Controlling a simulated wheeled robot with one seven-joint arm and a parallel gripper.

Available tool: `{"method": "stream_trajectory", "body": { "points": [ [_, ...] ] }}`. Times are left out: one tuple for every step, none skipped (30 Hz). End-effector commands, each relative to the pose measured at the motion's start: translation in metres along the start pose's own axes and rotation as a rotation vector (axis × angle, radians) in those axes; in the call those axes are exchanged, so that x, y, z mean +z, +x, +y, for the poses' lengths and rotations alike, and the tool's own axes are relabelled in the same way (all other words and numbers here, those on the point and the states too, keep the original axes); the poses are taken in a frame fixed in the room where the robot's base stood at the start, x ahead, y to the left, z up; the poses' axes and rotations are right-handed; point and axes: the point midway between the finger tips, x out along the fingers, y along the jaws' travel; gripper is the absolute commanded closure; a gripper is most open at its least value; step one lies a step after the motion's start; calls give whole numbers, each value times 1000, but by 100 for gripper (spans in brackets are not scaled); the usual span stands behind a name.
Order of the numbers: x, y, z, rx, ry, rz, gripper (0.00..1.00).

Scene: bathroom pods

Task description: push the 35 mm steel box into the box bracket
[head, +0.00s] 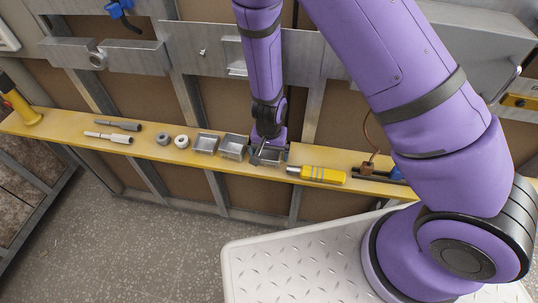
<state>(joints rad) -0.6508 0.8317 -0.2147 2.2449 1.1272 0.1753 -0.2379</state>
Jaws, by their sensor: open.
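Three small open-topped steel boxes stand in a row on the yellow shelf: a left one (205,144), a middle one (234,147) and a right one (268,158). I cannot tell which is the 35 mm box. My gripper (265,150) is open, pointing down at the right box and partly hiding it. Whether the fingers touch that box is too small to tell. A small ledge-like metal part (238,70) sticks out of the wall plate above the shelf; it may be the box bracket, but I cannot tell.
On the shelf (62,125) lie two grey rod-like tools (108,137), two round fittings (181,141) and a yellow tool (322,175). A yellow-black tool (18,100) stands at the left end. Steel boxes (135,53) sit on the wall rail. My arm hides part of the right side.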

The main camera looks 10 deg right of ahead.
Motion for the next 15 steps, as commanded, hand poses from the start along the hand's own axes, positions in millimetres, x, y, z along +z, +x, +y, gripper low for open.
{"method": "stream_trajectory", "body": {
  "points": [
    [0,0,0,0,0,0,0],
    [0,0,0,0,0,0,0],
    [0,0,0,0,0,0,0],
    [0,0,0,0,0,0,0],
    [0,0,0,0,0,0,0],
    [0,0,0,0,0,0,7],
    [0,0,0,0,0,0,14],
    [0,0,0,0,0,0,21],
    [0,0,0,0,0,0,30],
    [0,0,0,0,0,0,37],
    [0,0,0,0,0,0,44],
    [0,0,0,0,0,0,49],
    [0,0,0,0,0,0,49],
    [0,0,0,0,0,0,49],
    [0,0,0,0,0,0,49]
  ]
}}
